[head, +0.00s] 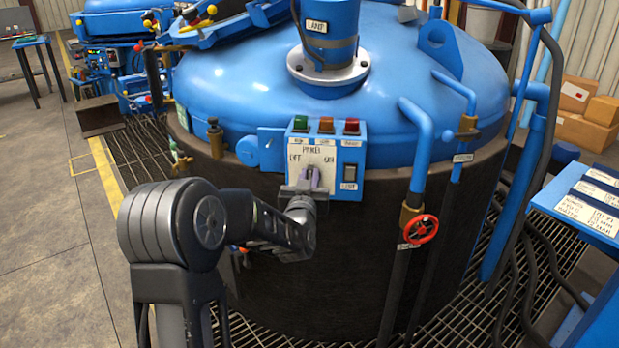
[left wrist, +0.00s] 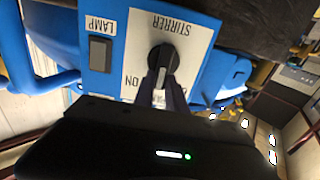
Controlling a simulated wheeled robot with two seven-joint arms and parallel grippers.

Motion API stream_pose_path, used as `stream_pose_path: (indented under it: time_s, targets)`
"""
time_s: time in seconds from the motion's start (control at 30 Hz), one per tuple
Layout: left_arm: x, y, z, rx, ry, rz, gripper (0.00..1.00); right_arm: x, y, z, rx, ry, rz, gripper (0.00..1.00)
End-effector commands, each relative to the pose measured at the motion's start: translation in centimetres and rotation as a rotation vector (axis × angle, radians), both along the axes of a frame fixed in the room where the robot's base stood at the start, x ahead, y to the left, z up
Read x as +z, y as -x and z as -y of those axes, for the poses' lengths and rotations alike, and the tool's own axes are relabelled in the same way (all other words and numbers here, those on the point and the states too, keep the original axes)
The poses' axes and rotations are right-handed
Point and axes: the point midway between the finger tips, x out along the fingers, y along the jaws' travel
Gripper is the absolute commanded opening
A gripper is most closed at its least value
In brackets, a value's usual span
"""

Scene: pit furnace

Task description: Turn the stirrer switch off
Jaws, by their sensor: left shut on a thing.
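The stirrer switch (left wrist: 163,56) is a black round knob with a lighter bar, on a white plate marked STIRRER that appears upside down in the left wrist view. ON is readable on the plate's left there; lettering on the other side is mostly hidden by my fingers. My left gripper (left wrist: 164,93) is shut on the knob's bar, which lies roughly upright in that picture. In the head view my left gripper (head: 311,181) reaches the lower part of the blue control panel (head: 352,156) and hides the knob. My right gripper is not in view.
A lamp rocker switch (left wrist: 100,53) sits beside the plate. Green, orange and red buttons (head: 326,125) line the panel's top. The panel is on a large furnace (head: 450,90) with blue pipes and a red valve wheel (head: 421,229) at right. Floor at left is open.

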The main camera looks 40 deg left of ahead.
Motion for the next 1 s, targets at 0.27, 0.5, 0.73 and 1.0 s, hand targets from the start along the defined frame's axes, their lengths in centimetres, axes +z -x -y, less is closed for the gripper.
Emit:
stream_pose_path:
  time_s: [0.27, 0.5, 0.73, 1.0]
  targets:
    - [-0.3, 0.1, -0.2, 0.0, 0.057, 0.034, 0.0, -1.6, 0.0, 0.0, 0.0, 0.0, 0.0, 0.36]
    - [-0.6, 0.2, -0.5, 0.001, 0.183, 0.107, 0.0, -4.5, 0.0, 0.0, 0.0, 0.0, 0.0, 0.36]
    - [-0.9, 0.5, -0.8, 0.0, 0.35, 0.202, 0.0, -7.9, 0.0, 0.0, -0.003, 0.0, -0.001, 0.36]
    - [-0.9, 0.7, -1.2, 0.0, 0.543, 0.308, 0.0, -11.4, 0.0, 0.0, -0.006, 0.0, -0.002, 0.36]
